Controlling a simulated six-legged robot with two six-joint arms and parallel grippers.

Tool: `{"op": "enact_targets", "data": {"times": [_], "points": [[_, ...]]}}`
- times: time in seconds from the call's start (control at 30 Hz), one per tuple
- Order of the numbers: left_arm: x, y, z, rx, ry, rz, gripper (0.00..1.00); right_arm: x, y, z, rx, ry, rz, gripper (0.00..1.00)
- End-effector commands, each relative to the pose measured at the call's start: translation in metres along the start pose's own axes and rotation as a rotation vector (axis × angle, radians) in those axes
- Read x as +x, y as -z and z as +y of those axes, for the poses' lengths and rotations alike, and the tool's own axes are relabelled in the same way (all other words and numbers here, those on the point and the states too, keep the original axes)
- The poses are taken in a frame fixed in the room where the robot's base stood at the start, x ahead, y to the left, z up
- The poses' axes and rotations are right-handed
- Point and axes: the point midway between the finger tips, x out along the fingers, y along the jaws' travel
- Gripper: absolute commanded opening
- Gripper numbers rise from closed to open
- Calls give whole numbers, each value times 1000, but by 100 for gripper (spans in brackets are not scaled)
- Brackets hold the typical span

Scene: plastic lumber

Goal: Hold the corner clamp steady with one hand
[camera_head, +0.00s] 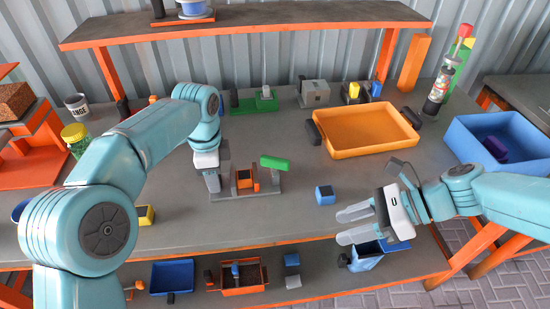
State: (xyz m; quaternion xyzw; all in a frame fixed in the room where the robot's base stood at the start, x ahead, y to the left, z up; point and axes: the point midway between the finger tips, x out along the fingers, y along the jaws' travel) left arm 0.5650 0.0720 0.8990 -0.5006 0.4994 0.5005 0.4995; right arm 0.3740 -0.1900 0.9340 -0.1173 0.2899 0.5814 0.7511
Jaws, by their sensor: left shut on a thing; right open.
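The corner clamp appears to be the grey fixture (262,193) with an orange block and a green handle (275,163), standing on the grey workbench (310,185) near its middle. My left gripper (213,182) points down at the left end of this fixture and is shut on its grey upright part. The gripped spot is partly hidden by the gripper. My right gripper (343,227) is open and empty over the bench's front edge, to the right of the fixture and apart from it.
A blue block (325,195) lies between the fixture and my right gripper. An orange tray (365,129) sits behind, and a blue bin (504,137) stands at the right. A grey vise (315,93) and a green tool (253,104) are at the back. A yellow block (145,215) lies front left.

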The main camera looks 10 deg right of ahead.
Motion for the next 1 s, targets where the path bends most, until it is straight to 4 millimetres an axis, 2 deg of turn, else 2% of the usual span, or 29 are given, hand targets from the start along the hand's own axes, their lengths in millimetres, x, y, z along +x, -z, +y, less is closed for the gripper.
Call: {"op": "enact_targets", "data": {"times": [0.1, 0.2, 0.3, 0.4, 0.57, 1.0], "points": [[-1, 0, 0, 0, 1, 1, 0, -4, -33, -38, -11, 47, -90, 45], [-1, 0, 0, 0, 1, 1, 0, -1, -54, -70, -35, 89, -148, 45], [0, 0, 0, 0, 1, 1, 0, 4, -70, -98, -61, 129, -192, 45], [0, 0, 0, 0, 1, 1, 0, 9, -82, -118, -80, 160, -221, 45], [0, 0, 0, 0, 0, 1, 0, 21, -90, -129, -90, 174, -237, 45], [0, 0, 0, 0, 0, 1, 0, 105, -110, -142, -91, 172, -234, 45]]}}
